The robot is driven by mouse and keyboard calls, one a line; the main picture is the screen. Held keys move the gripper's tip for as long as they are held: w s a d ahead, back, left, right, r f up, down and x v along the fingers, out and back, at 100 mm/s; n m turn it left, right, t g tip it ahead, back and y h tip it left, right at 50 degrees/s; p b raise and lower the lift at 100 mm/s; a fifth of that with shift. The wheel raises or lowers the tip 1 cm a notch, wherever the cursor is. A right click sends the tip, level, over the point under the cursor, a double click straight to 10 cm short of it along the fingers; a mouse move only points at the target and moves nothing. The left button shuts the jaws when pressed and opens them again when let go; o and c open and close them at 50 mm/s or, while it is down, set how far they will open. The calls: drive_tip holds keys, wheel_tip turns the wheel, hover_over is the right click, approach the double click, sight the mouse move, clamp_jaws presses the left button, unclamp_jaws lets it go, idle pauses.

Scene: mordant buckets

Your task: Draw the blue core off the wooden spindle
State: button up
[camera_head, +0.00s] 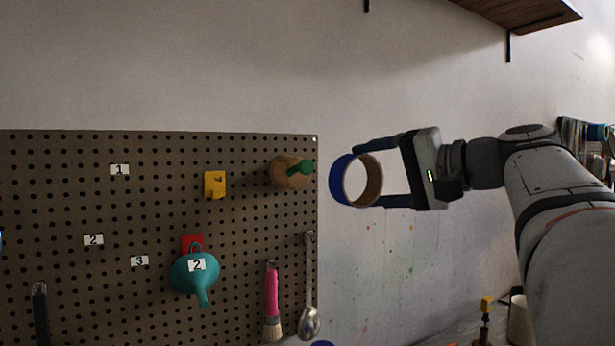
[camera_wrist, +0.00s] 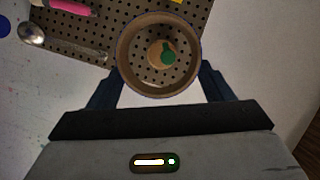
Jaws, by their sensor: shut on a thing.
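The blue core (camera_head: 338,182) is a short ring, blue outside and brown cardboard inside. My gripper (camera_head: 362,177) is shut on it, one finger on each side, and holds it in the air right of the pegboard's edge in the head view. The wooden spindle (camera_head: 285,180), a round wooden peg with a green piece at its front, sticks out of the pegboard's upper right. It is bare, and a gap shows between it and the core. In the wrist view the spindle (camera_wrist: 153,51) shows through the opening of the core (camera_wrist: 160,92).
The pegboard (camera_head: 60,200) holds a yellow hook (camera_head: 215,185), a teal funnel (camera_head: 192,272) on a red hook, a pink-handled brush (camera_head: 271,300) and a metal spoon (camera_head: 309,290). A wooden shelf (camera_head: 530,12) is at upper right. The wall between is clear.

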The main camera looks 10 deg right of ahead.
drive_tip(key=shift+s+d+b, duration=0.2)
drive_tip(key=shift+s+d, duration=0.05)
drive_tip(key=shift+s, duration=0.45)
drive_tip(key=shift+s+d+b, duration=0.15)
drive_tip(key=shift+s+d, duration=0.05)
drive_tip(key=shift+s, duration=0.5)
